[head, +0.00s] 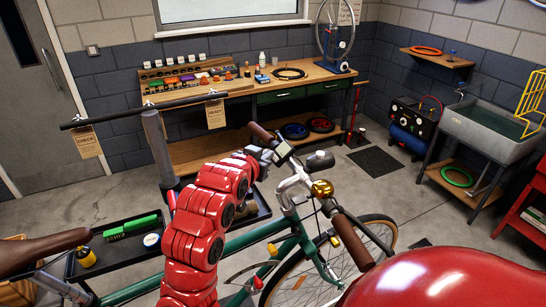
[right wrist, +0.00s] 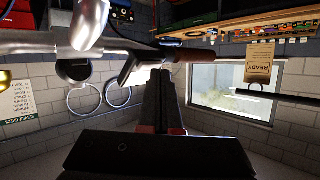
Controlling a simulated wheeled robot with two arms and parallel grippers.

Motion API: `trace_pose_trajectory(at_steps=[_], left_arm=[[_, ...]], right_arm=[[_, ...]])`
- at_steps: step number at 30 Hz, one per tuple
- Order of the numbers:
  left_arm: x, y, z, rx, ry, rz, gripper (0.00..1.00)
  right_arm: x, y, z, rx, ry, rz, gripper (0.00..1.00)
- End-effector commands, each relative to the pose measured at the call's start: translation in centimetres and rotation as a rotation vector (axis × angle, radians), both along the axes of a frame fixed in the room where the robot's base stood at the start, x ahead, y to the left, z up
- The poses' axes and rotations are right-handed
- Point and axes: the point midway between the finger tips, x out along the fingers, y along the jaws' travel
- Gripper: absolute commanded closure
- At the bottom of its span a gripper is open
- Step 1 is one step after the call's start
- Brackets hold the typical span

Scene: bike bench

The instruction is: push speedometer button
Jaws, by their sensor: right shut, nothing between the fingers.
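The speedometer (head: 283,152) is a small dark unit with a pale greenish screen, mounted on the handlebar of the green bicycle (head: 262,243). Its button is too small to make out. My right gripper (head: 268,153) is at the speedometer's left side, close to the brown grip (head: 260,132); whether it touches the speedometer cannot be told. In the right wrist view, turned upside down, the shut, empty fingers (right wrist: 159,75) point toward the handlebar parts, and they hide part of what lies behind. My left gripper is out of view.
A brass bell (head: 322,188) and a second brown grip (head: 352,241) sit on the near handlebar side. A repair stand (head: 158,150) with hanging tags stands to the left. A workbench (head: 222,95) is behind. A black tray (head: 88,268) lies lower left.

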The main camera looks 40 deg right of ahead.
Motion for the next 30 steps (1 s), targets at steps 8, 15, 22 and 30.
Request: trace_pose_trajectory(at_steps=[8,15,22,30], left_arm=[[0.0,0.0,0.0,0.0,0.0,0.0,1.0],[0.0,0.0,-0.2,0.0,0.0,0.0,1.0],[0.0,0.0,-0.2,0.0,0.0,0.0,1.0],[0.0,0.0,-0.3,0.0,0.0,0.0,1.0]], right_arm=[[0.0,0.0,0.0,0.0,0.0,0.0,1.0],[0.0,-0.2,-0.3,0.0,0.0,0.0,1.0],[0.0,-0.1,-0.1,0.0,0.001,0.0,1.0],[0.1,0.5,0.8,-0.002,0.0,0.0,1.0]])
